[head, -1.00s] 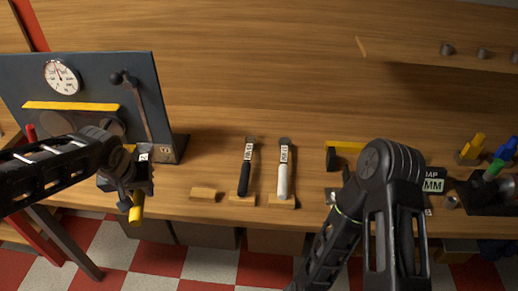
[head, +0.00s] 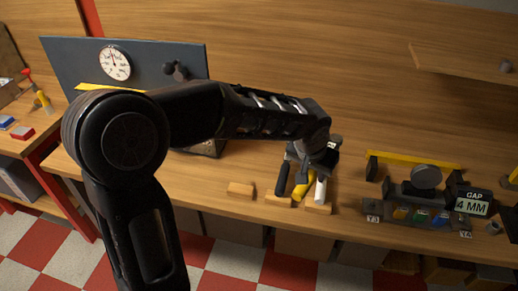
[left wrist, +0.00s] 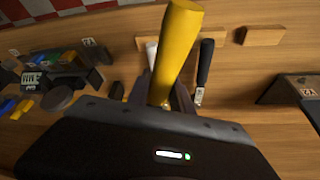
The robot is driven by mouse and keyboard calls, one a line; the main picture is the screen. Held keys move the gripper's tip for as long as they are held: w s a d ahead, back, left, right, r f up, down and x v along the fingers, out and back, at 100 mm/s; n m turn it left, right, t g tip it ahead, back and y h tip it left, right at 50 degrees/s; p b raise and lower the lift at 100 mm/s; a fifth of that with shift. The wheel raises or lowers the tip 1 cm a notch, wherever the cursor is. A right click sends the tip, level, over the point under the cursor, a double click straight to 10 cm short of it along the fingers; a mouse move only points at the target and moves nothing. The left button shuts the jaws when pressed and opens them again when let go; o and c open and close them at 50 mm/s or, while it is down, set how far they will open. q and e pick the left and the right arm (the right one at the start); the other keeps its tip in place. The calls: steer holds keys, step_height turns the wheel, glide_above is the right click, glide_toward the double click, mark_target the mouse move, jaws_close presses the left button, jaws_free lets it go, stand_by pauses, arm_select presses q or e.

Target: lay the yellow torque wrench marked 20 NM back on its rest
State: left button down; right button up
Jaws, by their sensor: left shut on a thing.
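My left gripper (head: 308,160) is shut on the yellow torque wrench, whose handle (head: 303,188) points toward the table's front edge. The yellow handle (left wrist: 178,45) also rises large between the fingers in the left wrist view. No 20 NM mark is readable. In the head view the wrench is held between a black-handled wrench (head: 283,179) and a white-handled wrench (head: 321,189). I cannot tell its exact height above them. An empty wooden rest block (head: 240,190) lies left of the black wrench; it also shows in the left wrist view (left wrist: 263,35). My right gripper is out of view.
The dark panel with a dial gauge (head: 116,62) stands at the back left, partly behind my arm. A grey fixture with coloured pieces (head: 419,214) and a 4 MM display (head: 472,205) stand to the right. The wood behind the wrenches is clear.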

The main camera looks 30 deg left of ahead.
arm_select(q)
steer(key=w+a+p, duration=0.1)
steer(key=a, duration=0.2)
steer(key=w+a+f+n, duration=0.1)
steer(key=a, duration=0.3)
steer(key=w+a+f+n+p, duration=0.1)
steer(key=a, duration=0.2)
steer(key=shift+w+a+f+y+p, duration=0.2)
steer(key=shift+a+y+p, duration=0.1)
steer(key=shift+a, duration=0.05)
steer(key=a+f+n+y+p, duration=0.1)
steer(key=a+f, duration=0.3)
steer(key=a, duration=0.8)
steer(key=shift+a+n+p, duration=0.35)
steer(key=shift+n+p, duration=0.05)
steer(key=shift+p, duration=0.05)
steer(key=shift+w+f, duration=0.1)
steer(key=shift+f, duration=0.05)
step_height(320, 180, down, 6)
steer(key=b, duration=0.6)
steer(key=shift+b, duration=0.3)
